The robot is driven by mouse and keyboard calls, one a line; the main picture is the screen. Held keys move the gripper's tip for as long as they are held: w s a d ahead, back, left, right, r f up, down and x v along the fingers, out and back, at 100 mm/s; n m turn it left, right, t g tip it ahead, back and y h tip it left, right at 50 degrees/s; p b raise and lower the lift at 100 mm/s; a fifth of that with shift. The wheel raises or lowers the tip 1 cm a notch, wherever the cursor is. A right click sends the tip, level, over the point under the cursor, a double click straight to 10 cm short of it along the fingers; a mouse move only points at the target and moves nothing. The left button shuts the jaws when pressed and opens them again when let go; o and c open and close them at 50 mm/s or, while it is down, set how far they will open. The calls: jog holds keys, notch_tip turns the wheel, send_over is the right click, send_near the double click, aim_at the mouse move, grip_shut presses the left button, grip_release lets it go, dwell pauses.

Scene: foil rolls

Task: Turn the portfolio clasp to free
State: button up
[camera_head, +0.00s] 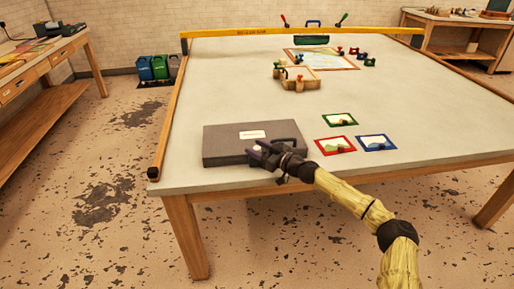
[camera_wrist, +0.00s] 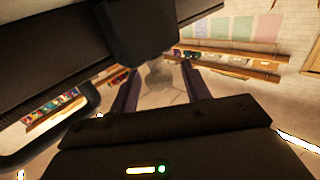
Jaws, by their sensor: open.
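The portfolio (camera_head: 225,148) is a flat dark grey case with a pale label, lying near the table's front left edge. My gripper (camera_head: 262,148) is over its front right part and hides some of it. In the wrist view the portfolio's dark side (camera_wrist: 50,70) fills the upper left, with its curved handle (camera_wrist: 45,150) at lower left. A dark block, apparently the clasp (camera_wrist: 135,35), stands out from that side. My gripper (camera_wrist: 160,88) is open, its two fingers pointing toward the block. A blurred greyish knob shows between the fingers; I cannot tell if they touch it.
Red, green and blue framed cards (camera_head: 341,120) lie right of the portfolio. A wooden tray (camera_head: 298,82) and a framed sheet (camera_head: 322,59) with small coloured pieces are farther back. A wooden rail (camera_head: 168,120) runs along the left edge.

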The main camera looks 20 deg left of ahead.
jog(key=shift+w+a, duration=0.1)
jog(key=shift+a, duration=0.05)
jog(key=shift+c, duration=0.5)
jog(key=c, duration=0.9)
jog(key=shift+o, duration=0.2)
